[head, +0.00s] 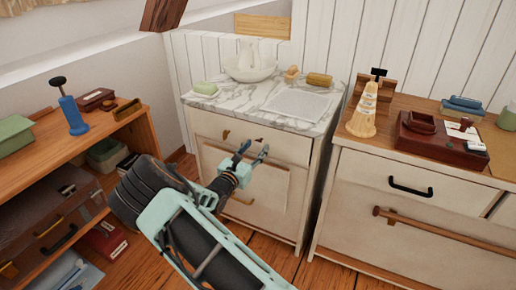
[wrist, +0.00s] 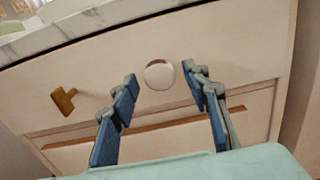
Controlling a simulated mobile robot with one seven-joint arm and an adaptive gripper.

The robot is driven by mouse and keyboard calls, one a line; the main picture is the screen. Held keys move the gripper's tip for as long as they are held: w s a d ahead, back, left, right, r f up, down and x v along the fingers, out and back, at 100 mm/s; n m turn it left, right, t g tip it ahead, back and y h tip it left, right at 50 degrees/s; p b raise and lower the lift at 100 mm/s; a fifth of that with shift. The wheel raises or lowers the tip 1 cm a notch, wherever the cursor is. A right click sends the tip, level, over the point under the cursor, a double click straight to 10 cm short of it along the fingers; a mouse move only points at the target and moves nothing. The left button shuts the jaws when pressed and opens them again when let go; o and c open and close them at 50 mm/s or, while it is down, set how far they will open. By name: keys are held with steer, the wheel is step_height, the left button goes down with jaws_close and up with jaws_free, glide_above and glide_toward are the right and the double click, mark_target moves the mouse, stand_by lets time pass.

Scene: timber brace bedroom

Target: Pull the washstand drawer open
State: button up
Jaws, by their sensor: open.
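The washstand (head: 210,172) is a cream cabinet with a marble top. Its drawer (head: 285,150) is the upper front panel and looks shut; it also fills much of the wrist view (wrist: 230,62). A brass knob (wrist: 65,100) sits on the drawer's left part, and it shows in the head view (head: 226,134). A round, pale, shiny disc (wrist: 159,74) is on the drawer front; I cannot tell whether it is a knob or a plate. My gripper (head: 255,148) is open in front of the drawer. In the wrist view its fingers (wrist: 160,76) frame the disc, with nothing held.
A pitcher and basin (head: 250,66), a green soap dish (head: 205,88) and a folded cloth (head: 297,104) are on the marble top. A wooden shelf (head: 135,130) stands left. A dresser (head: 345,170) with a black handle (head: 410,188) stands close on the right.

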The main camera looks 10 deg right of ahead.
steer(key=shift+x, duration=1.1)
jaws_close()
